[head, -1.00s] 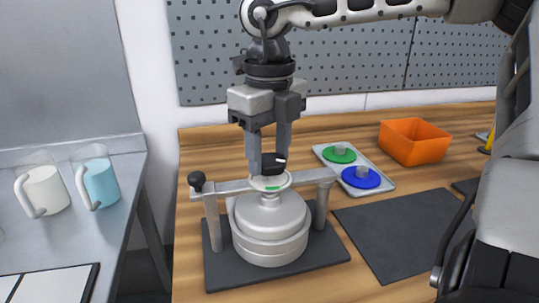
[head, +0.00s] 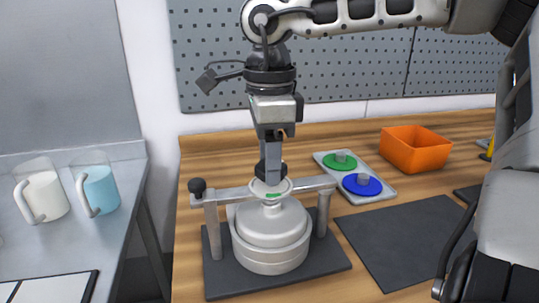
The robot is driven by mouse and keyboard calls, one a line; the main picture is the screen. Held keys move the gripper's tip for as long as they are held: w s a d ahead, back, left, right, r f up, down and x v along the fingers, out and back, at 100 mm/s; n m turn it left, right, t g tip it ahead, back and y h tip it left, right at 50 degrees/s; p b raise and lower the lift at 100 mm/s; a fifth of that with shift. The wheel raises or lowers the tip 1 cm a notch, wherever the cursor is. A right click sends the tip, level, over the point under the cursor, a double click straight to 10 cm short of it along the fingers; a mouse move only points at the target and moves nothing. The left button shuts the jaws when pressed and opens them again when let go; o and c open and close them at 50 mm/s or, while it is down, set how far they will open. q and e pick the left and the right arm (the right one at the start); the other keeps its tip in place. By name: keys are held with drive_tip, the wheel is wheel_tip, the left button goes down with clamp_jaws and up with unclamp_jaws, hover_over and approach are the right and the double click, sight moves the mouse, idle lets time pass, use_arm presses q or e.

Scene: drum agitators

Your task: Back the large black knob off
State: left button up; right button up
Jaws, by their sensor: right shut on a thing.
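The large black knob (head: 284,169) is above the middle of the metal crossbar (head: 235,192), mostly hidden behind my right gripper's fingers. My right gripper (head: 271,176) points straight down and is shut on the knob, seen edge-on with one finger in front of the other. A pale round disc with a green mark (head: 273,194) lies just under the knob on the bar. The bar spans two posts over a silver lidded drum (head: 270,238). A smaller black knob (head: 197,186) tops the bar's left end. My left gripper is not in view.
The drum stands on a dark base plate (head: 222,288). Behind right, a grey tray (head: 383,199) holds a green disc (head: 340,162) and a blue disc (head: 362,185), beside an orange bin (head: 415,149). A dark mat (head: 400,245) lies bare at right. Two jugs stand on the left bench.

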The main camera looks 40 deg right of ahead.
drive_tip(key=n, duration=0.5)
drive_tip(key=shift+s+f+n+p, duration=0.2)
drive_tip(key=shift+s+n+p, duration=0.05)
drive_tip(key=shift+n+p, duration=0.05)
drive_tip(key=n, duration=0.5)
drive_tip(key=shift+n+p, duration=0.3)
drive_tip(key=shift+p, duration=0.05)
drive_tip(key=shift+f, duration=0.1)
drive_tip(key=o, duration=0.9)
drive_tip(key=shift+o, duration=0.5)
drive_tip(key=shift+w+r, duration=0.1)
drive_tip(key=shift+r, duration=0.15)
drive_tip(key=shift+r, duration=0.2)
wheel_tip(320, 180, up, 15)
drive_tip(key=p, duration=0.1)
drive_tip(key=shift+r, duration=0.15)
